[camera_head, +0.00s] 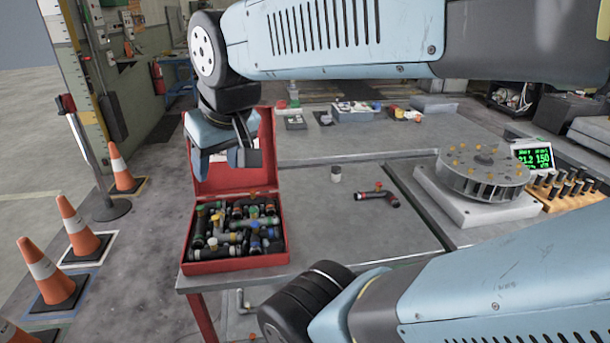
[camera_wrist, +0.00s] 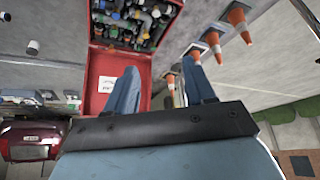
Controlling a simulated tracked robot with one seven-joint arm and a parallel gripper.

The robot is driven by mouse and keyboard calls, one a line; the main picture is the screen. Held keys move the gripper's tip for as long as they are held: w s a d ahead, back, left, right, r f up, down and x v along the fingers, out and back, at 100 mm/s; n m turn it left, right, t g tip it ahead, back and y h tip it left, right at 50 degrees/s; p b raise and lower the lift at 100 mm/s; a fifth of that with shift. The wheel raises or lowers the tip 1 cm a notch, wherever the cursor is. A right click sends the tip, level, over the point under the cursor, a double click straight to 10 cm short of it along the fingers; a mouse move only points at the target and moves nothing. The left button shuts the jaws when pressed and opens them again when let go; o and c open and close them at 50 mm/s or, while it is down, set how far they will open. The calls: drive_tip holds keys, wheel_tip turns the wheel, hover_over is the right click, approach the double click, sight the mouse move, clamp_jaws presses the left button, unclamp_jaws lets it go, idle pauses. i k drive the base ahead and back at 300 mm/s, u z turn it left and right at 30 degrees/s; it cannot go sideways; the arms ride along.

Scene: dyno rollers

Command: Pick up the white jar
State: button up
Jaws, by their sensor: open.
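The white jar (camera_head: 336,174) is small and stands upright on the grey bench, right of the red case and left of a dark tube with a red end. A small pale cylinder in the wrist view (camera_wrist: 33,47), at the upper left, looks like the same jar. My gripper (camera_head: 228,158) is in front of the raised lid of the red case, above its contents, left of the jar and well apart from it. In the wrist view its two blue fingers (camera_wrist: 162,88) are spread with nothing between them.
The open red case (camera_head: 235,267) holds several dark tubes with coloured caps. The dark tube (camera_head: 378,195) lies right of the jar. A round rotor (camera_head: 483,172) on a white base stands farther right. Traffic cones (camera_head: 72,228) stand on the floor at left. Bench around the jar is clear.

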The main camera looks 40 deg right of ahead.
sight(336, 170)
drive_tip(key=u, duration=0.65)
drive_tip(key=i, duration=0.3)
drive_tip(key=z, duration=1.95)
drive_tip(key=i, duration=0.15)
drive_tip(key=z, duration=2.15)
